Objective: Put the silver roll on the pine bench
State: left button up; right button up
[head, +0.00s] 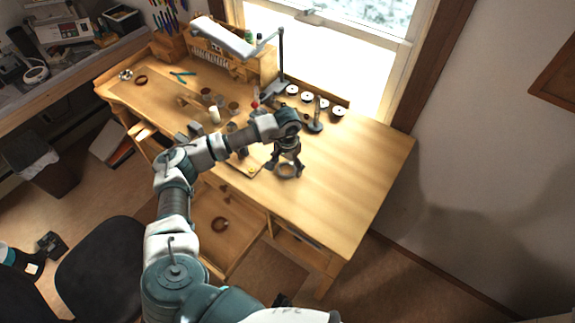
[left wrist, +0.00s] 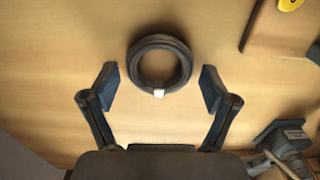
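The silver roll (left wrist: 135,66) is a dark grey ring-shaped coil with a small pale tag, lying flat on the light wooden top of the pine bench (head: 345,165). In the head view its rim shows faintly under my left gripper (head: 285,170). In the left wrist view my left gripper (left wrist: 159,80) is open, its two fingers spread to the left and right of the roll, with visible gaps and nothing between them held. How high the fingers are above the bench is hard to tell.
A small board with a yellow piece (head: 251,169) lies left of the gripper. A desk lamp (head: 281,75), several round tins (head: 307,97) and cups (head: 233,107) stand toward the back. A grey-green tool (left wrist: 284,138) is at lower right in the wrist view. The bench's right part is clear.

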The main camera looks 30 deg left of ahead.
pick_arm(q)
jog(key=shift+d+r, duration=0.1)
notch_tip(320, 180, up, 12)
jog(key=b, duration=0.1)
dwell(0.5)
dwell(0.4)
